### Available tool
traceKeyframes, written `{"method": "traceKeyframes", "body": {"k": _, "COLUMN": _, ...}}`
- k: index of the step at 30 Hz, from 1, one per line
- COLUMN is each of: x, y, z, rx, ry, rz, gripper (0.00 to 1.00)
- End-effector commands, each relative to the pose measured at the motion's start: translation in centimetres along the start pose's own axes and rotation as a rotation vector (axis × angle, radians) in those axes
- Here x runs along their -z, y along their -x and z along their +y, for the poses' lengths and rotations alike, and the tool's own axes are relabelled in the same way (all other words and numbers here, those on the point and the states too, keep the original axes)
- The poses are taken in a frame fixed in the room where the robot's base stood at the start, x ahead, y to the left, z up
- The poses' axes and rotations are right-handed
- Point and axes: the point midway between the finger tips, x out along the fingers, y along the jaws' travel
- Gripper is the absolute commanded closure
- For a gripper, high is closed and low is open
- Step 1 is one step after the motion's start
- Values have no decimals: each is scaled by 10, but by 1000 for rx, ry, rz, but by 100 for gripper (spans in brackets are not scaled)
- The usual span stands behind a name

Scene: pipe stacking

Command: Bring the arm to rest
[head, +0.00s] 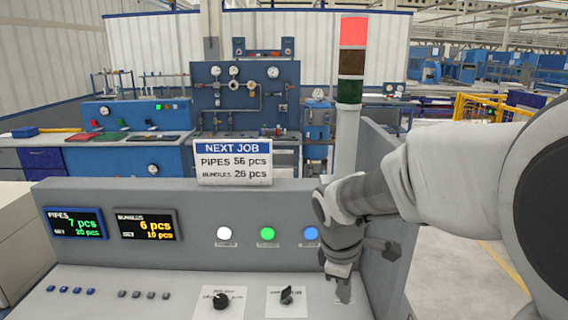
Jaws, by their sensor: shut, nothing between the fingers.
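My arm (455,175) reaches in from the right edge, and its wrist hangs over the right part of a grey control console (130,205). My gripper (343,292) points down at the right end of the console's sloped panel. It is shut and holds nothing. Its tips are low over the panel; I cannot tell whether they touch it. A black switch (287,295) on a white plate is just left of the gripper, and a round black knob (221,300) is further left.
White (224,233), green (267,233) and blue (311,233) lights are on the upright face. Left are the pipes display (75,223) and bundles display (146,225). A NEXT JOB sign (233,162) and a signal tower (350,90), lit red, stand behind. A grey side wall (395,240) bounds the right.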

Motion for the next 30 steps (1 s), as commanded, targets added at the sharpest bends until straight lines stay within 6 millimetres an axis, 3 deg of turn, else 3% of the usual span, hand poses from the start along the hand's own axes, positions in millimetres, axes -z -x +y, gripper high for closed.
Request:
{"method": "traceKeyframes", "body": {"k": 6, "x": -36, "y": 50, "z": -26, "rx": -63, "ry": -336, "rz": 73, "gripper": 100}}
{"method": "traceKeyframes", "body": {"k": 15, "x": -76, "y": 92, "z": -75, "rx": -83, "ry": -791, "rz": 229, "gripper": 100}}
{"method": "traceKeyframes", "body": {"k": 22, "x": -94, "y": 105, "z": -106, "rx": -52, "ry": -1051, "rz": 349, "gripper": 100}}
{"method": "traceKeyframes", "body": {"k": 30, "x": -98, "y": 107, "z": -117, "rx": -30, "ry": -1142, "rz": 391, "gripper": 100}}
